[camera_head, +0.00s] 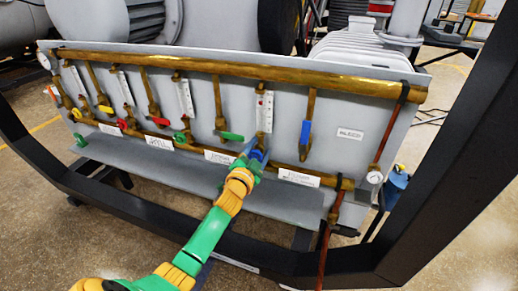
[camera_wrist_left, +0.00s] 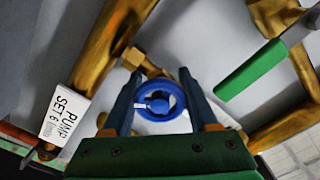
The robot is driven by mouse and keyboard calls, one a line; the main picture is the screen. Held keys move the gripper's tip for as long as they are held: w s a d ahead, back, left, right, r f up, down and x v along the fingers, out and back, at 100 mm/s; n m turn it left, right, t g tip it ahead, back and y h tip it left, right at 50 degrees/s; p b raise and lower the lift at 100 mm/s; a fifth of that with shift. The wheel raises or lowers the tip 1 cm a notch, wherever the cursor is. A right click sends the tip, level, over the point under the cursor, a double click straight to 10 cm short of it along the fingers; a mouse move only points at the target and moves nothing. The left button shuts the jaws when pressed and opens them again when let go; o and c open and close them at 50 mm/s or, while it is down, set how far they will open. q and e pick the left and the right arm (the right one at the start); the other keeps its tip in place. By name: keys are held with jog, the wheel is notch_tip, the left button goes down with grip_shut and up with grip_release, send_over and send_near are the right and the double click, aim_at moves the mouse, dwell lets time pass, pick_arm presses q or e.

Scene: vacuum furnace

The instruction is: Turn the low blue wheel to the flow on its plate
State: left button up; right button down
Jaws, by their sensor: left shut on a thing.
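The low blue wheel (camera_wrist_left: 158,101) is a small ring with a hub on a brass fitting of the lower pipe. My left gripper (camera_wrist_left: 160,98) is shut on it, one dark finger on each side of the rim. In the head view the left gripper (camera_head: 252,160) hides most of the wheel. My right gripper is out of view.
A green lever (camera_head: 230,136) is close left of the gripper, a blue lever (camera_head: 305,132) to its right. Brass pipes (camera_head: 240,70) cross the grey panel. Other wheels, yellow and red levers are further left. A black frame (camera_head: 445,150) slants at the right.

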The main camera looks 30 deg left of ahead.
pick_arm(q)
jog(key=m, duration=0.4)
jog(key=shift+f, duration=0.1)
jog(key=shift+m, duration=1.8)
jog(key=o, duration=1.4)
jog(key=shift+c, duration=0.2)
